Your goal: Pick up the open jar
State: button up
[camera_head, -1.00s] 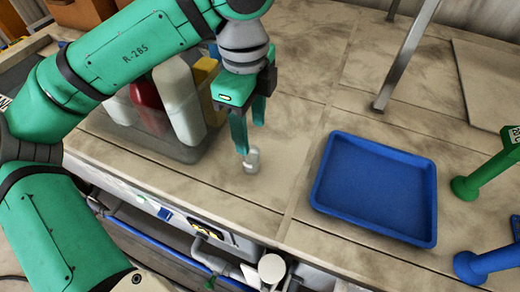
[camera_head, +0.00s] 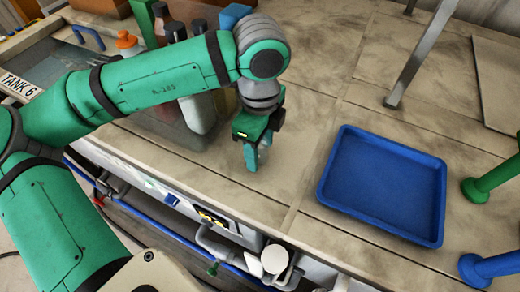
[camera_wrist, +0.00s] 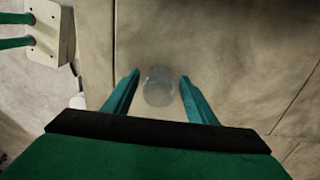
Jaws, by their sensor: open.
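The open jar (camera_wrist: 158,86) is a small, clear glass vessel standing on the worktop. In the wrist view it lies between the two green fingers of my gripper (camera_wrist: 157,95), with a gap on each side. In the head view my gripper (camera_head: 256,160) points down at the worktop, left of the blue tray, and its fingers hide most of the jar. The gripper is open.
An empty blue tray (camera_head: 330,190) lies to the right on the worktop (camera_head: 310,85). A bin of bottles stands behind my arm, with an orange-capped bottle (camera_head: 127,42). A metal leg (camera_head: 420,55) and green and blue handles (camera_head: 490,180) are at the right.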

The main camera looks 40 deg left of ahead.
jog(key=shift+f, duration=0.15)
jog(key=c, duration=1.2)
jog(key=shift+c, duration=0.2)
